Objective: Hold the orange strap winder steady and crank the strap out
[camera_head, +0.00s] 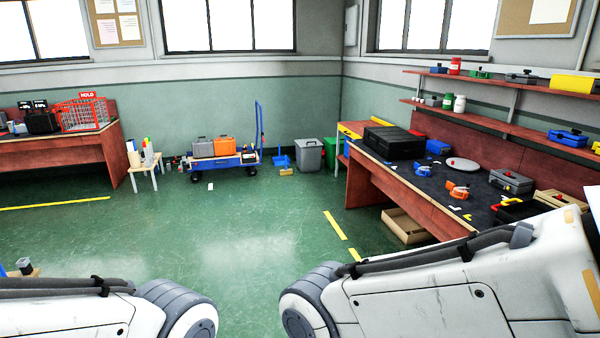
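Two small orange items lie on the dark top of the right-hand bench (412,184). One orange item (457,190), with a pale part beside it, is nearer. A second orange item (463,165) sits farther back beside a round grey disc (462,163). Either could be the strap winder; they are too small to tell, and no strap or crank can be made out. Only the white links of my two arms show, low at left and right. Neither gripper is in view, and both arms are far from the orange items.
The bench also bears a black case (393,141), a grey toolbox (511,181) and small yellow pieces. Shelves (500,125) hang above it. A blue cart (224,162) with grey and orange cases stands by the far wall. The green floor (230,225) between is mostly clear.

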